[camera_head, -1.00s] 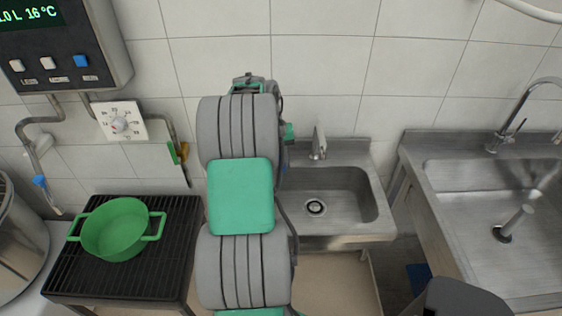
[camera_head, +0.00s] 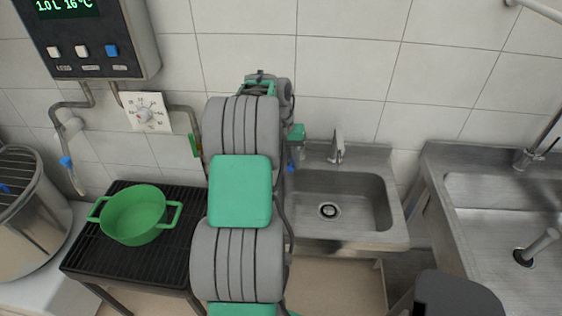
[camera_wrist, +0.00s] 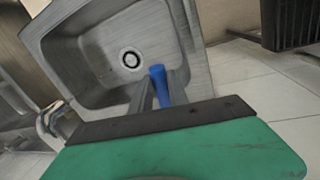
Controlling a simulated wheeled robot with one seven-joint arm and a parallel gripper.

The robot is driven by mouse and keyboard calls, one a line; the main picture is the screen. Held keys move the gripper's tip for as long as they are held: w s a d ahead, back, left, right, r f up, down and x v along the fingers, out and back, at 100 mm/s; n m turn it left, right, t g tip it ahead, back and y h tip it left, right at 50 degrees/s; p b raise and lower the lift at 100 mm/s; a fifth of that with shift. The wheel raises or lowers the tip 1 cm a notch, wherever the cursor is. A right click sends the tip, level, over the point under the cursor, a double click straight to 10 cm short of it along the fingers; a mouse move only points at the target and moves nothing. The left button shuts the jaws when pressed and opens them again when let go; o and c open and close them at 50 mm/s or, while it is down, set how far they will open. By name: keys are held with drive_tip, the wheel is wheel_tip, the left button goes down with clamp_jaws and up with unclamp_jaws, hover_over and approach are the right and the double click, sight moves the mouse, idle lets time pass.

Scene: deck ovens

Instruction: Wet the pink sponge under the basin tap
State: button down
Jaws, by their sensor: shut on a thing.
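My gripper (camera_wrist: 160,92) is shut on a slim blue thing (camera_wrist: 158,80), held between its grey fingers above the basin in the wrist view. In the head view, the blue thing (camera_head: 291,164) shows small beside my arm, at the basin's left edge. The steel basin (camera_head: 350,242) has a round drain and looks empty. Its tap (camera_head: 338,148) stands at the back rim, to the right of my gripper; the tap also shows at the left in the wrist view (camera_wrist: 52,120). I see no pink sponge in either view, and my arm hides part of the scene.
A green pot (camera_head: 135,215) sits on a black grate (camera_head: 185,240) left of my arm. A larger steel sink (camera_head: 470,215) stands at the right.

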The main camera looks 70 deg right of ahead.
drive_tip(key=c, duration=1.3)
unclamp_jaws()
drive_tip(key=shift+r, duration=0.15)
drive_tip(key=r, duration=0.3)
drive_tip(key=w+r, duration=0.1)
drive_tip(key=r, duration=0.3)
drive_tip(key=shift+w+a+r, duration=0.1)
drive_tip(key=shift+w+r, duration=0.1)
